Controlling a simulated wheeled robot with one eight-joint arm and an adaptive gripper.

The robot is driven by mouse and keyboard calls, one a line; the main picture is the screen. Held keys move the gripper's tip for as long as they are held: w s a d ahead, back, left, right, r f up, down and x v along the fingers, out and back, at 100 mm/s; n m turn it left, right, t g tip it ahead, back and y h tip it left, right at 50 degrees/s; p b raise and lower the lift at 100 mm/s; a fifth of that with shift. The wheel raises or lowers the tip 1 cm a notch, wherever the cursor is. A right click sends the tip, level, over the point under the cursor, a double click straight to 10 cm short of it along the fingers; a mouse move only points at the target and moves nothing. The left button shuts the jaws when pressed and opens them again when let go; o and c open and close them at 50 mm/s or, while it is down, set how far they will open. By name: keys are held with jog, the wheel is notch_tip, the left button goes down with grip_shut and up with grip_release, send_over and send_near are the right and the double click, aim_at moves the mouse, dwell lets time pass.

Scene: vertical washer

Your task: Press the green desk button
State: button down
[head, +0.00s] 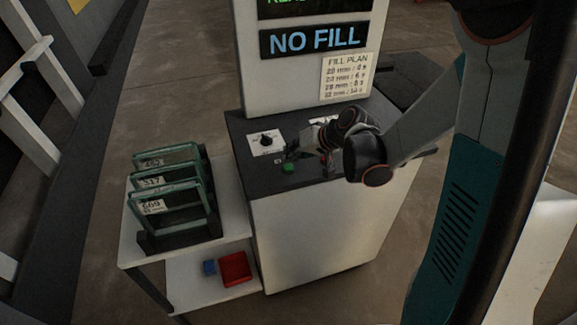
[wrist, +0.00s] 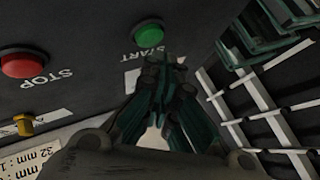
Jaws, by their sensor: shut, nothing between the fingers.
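The green desk button (head: 289,168) sits on the dark top of the white cabinet, near its front edge. In the wrist view the green button (wrist: 149,32) is at the top centre with the word START beside it. My gripper (head: 290,151) is shut and empty. In the wrist view its fingertips (wrist: 163,62) show just below the green button in the picture. The button's top is uncovered; I cannot tell whether the tips touch it.
A red STOP button (wrist: 23,62) and a yellow knob (wrist: 24,124) sit on the same desk. Framed glass panels (head: 168,190) stand on a side table (head: 131,253) to the left. A display (head: 316,38) reads NO FILL.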

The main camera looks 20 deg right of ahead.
aim_at(291, 164)
dwell(0.5)
jog(key=shift+f+b, duration=0.45)
jog(key=shift+b, duration=0.05)
jog(key=shift+f+b, duration=0.45)
jog(key=shift+f, duration=0.05)
dwell(0.7)
jog(key=shift+r, duration=0.15)
jog(key=shift+r+p, duration=0.65)
jog(key=shift+r, duration=0.15)
jog(key=shift+r, duration=0.1)
jog(key=shift+r+p, duration=1.85)
jog(key=shift+r, duration=0.65)
jog(key=shift+f, duration=0.1)
